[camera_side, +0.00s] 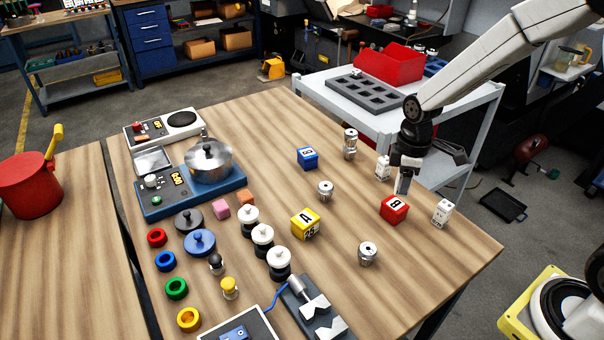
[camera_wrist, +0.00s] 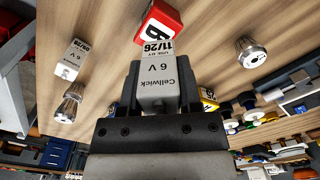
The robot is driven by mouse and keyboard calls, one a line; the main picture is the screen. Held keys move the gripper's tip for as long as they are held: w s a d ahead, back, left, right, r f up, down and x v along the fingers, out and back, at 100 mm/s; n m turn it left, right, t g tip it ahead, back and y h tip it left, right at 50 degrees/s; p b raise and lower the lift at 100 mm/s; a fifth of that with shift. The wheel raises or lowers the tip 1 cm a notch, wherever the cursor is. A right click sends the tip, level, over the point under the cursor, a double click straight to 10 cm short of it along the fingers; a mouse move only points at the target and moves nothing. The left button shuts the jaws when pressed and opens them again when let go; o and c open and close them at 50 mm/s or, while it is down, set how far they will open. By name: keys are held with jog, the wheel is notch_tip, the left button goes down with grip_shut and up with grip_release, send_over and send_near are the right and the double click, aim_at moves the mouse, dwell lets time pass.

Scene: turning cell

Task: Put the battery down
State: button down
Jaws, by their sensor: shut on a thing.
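In the wrist view my gripper (camera_wrist: 160,105) is shut on a pale grey battery (camera_wrist: 160,85) marked Cellwick 6 V, with a use-by label reading 11/26. In the side view my gripper (camera_side: 403,180) is low over the right part of the wooden table (camera_side: 330,285), just behind the red block B (camera_side: 393,208). The held battery is mostly hidden there, and I cannot tell whether its base touches the table. The red block also shows beyond the battery in the wrist view (camera_wrist: 160,25).
Two other white batteries stand close by, one behind left (camera_side: 383,168) and one right (camera_side: 442,212). Metal cylinders (camera_side: 350,143) (camera_side: 367,253), a yellow block A (camera_side: 306,225) and a blue block (camera_side: 307,157) are nearby. The table's front right is clear. A white cart (camera_side: 330,82) stands behind.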

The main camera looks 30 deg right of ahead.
jog(key=shift+w+f, duration=0.3)
jog(key=shift+f, duration=1.55)
jog(key=shift+f, duration=0.15)
jog(key=shift+c, duration=1.4)
grip_release()
jog(key=shift+r, duration=0.2)
jog(key=shift+r, duration=6)
jog(key=shift+s, duration=0.1)
